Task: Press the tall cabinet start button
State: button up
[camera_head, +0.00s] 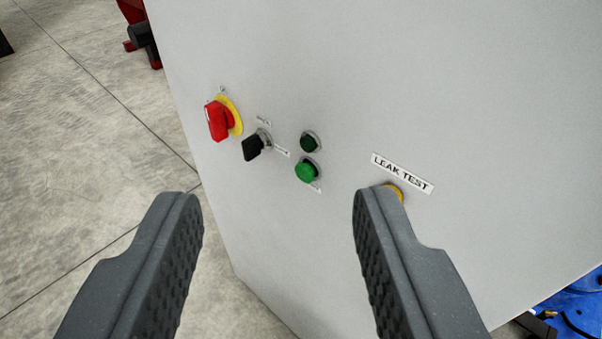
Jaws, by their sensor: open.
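The tall cabinet (300,70) is light grey and fills most of the view, tilted in the picture. On its face are a bright green button (307,171) and a dark green round fitting (310,142) just above it. The label by the green button is too small to read. My gripper (270,200) is open and empty, with its two dark grey ridged fingers spread wide. The green button shows between the fingers, a little above the level of the tips. No contact with the cabinet is visible.
A red rotary switch (218,121) on a yellow plate and a black selector (254,147) sit left of the green button. A "LEAK TEST" label (402,172) is at the right, above a yellow fitting (397,192) partly hidden by my right finger. Concrete floor (75,130) lies left.

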grip_shut()
dwell(1.4)
